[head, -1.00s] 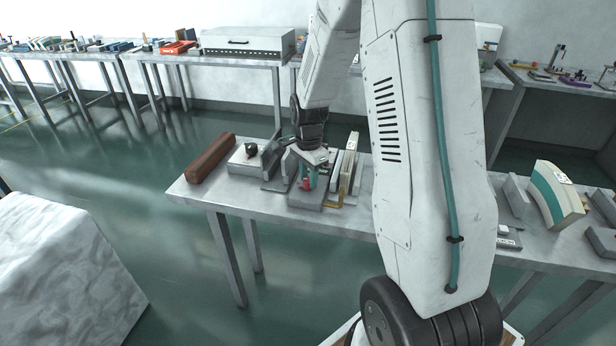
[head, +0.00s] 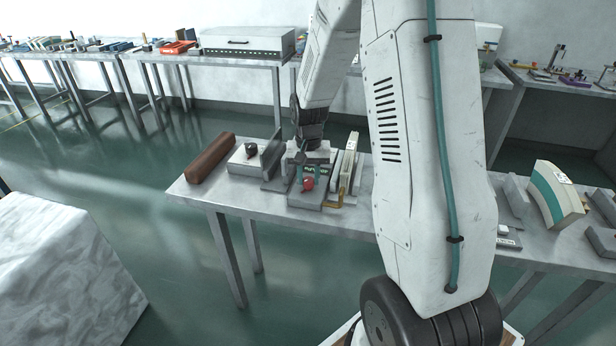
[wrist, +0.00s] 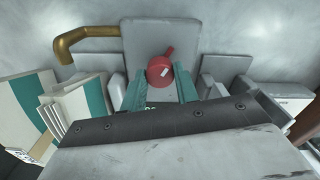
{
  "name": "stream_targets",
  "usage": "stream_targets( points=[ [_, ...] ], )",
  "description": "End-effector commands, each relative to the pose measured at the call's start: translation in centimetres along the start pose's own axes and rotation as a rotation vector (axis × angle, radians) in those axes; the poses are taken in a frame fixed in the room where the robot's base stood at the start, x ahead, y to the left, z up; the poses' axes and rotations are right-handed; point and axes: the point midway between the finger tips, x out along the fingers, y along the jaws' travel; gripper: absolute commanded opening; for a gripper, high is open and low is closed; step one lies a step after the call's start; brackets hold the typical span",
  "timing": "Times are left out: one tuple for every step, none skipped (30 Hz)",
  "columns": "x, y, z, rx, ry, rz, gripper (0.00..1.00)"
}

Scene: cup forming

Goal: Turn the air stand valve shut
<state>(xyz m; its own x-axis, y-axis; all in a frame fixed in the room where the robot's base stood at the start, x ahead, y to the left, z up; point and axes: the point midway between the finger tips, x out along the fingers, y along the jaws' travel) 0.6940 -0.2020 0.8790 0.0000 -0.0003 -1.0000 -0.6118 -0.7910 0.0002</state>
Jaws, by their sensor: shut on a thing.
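The valve's red round knob (wrist: 158,72) shows in the wrist view, with a short lever pointing up and slightly right and a pale mark on its face. It also shows in the head view (head: 308,184). It sits on the grey stand (wrist: 150,35), whose plate is also in the head view (head: 308,201). My gripper (wrist: 160,82) has its two teal fingers on either side of the knob, shut on it. In the head view my gripper (head: 308,176) is low over the stand. The knob's underside is hidden.
On the other side in the head view are a grey upright plate (head: 272,152), a white box (head: 245,158) and a brown roll (head: 211,158).

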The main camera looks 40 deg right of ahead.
Motion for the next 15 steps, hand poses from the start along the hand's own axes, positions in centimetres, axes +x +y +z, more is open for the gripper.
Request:
stream_targets(
  points=[
    [0.02,0.12,0.10,-0.042,-0.003,0.002,0.07],
    [0.02,0.12,0.10,-0.070,-0.003,0.002,0.07],
    [0.02,0.12,0.10,-0.107,-0.003,0.002,0.07],
    [0.03,0.12,0.10,-0.135,-0.004,0.002,0.07],
    [0.03,0.12,0.10,-0.162,-0.004,0.002,0.07],
    [0.03,0.12,0.10,-0.197,-0.004,0.002,0.07],
    [0.03,0.12,0.11,-0.222,-0.004,0.002,0.07],
    [0.03,0.12,0.11,-0.247,-0.004,0.002,0.07],
    [0.03,0.12,0.11,-0.279,-0.004,0.002,0.07],
    [0.03,0.12,0.11,-0.301,-0.004,0.002,0.07],
    [0.03,0.12,0.11,-0.324,-0.004,0.001,0.07],
    [0.03,0.13,0.11,-0.352,-0.004,0.001,0.07],
    [0.03,0.13,0.11,-0.371,-0.004,0.001,0.07],
    [0.03,0.13,0.11,-0.390,-0.004,0.001,0.07],
    [0.03,0.13,0.11,-0.414,-0.004,0.001,0.07]
  ],
)
